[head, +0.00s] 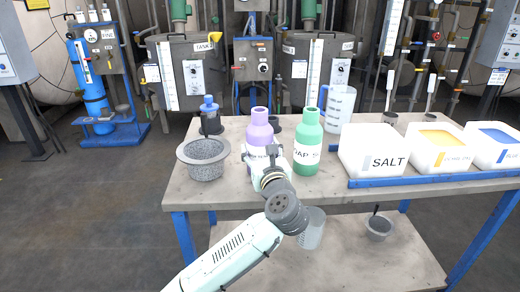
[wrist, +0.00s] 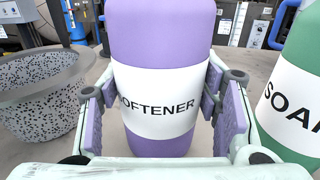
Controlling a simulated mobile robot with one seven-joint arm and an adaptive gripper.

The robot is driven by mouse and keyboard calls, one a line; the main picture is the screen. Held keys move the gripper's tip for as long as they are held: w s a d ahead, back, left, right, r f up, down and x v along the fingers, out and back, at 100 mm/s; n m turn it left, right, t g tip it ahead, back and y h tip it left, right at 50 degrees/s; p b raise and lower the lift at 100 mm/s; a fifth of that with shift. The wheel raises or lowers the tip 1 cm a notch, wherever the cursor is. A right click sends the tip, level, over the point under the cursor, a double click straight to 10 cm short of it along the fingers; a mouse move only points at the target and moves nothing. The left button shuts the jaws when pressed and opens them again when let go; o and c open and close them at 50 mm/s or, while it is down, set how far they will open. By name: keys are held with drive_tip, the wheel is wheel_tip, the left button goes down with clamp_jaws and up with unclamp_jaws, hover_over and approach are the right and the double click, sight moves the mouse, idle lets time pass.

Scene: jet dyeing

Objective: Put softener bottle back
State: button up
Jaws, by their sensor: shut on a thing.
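The softener bottle (wrist: 160,45) is purple with a white label reading "SOFTENER" and stands upright on the table. In the head view the softener bottle (head: 260,127) is at the table's left part, its lower half hidden by my gripper. My gripper (head: 264,155) reaches it from the front. In the wrist view my gripper (wrist: 163,108) has its purple-padded fingers on both sides of the bottle at label height, shut on it. Whether the base touches the table top is hard to tell.
A green soap bottle (head: 307,142) stands close on the right. A speckled grey bowl (head: 204,160) is close on the left, with a blue-capped container (head: 210,115) behind. A clear jug (head: 340,106), salt tub (head: 372,151) and other tubs fill the table's right side.

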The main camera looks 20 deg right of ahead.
drive_tip(key=o, duration=0.9)
drive_tip(key=shift+f, duration=0.15)
drive_tip(key=o, duration=0.5)
drive_tip(key=shift+r, duration=0.3)
drive_tip(key=s+a+b, duration=0.1)
drive_tip(key=s+b, duration=0.1)
drive_tip(key=s, duration=1)
drive_tip(key=shift+a+b, duration=0.2)
drive_tip(key=shift+b, duration=0.15)
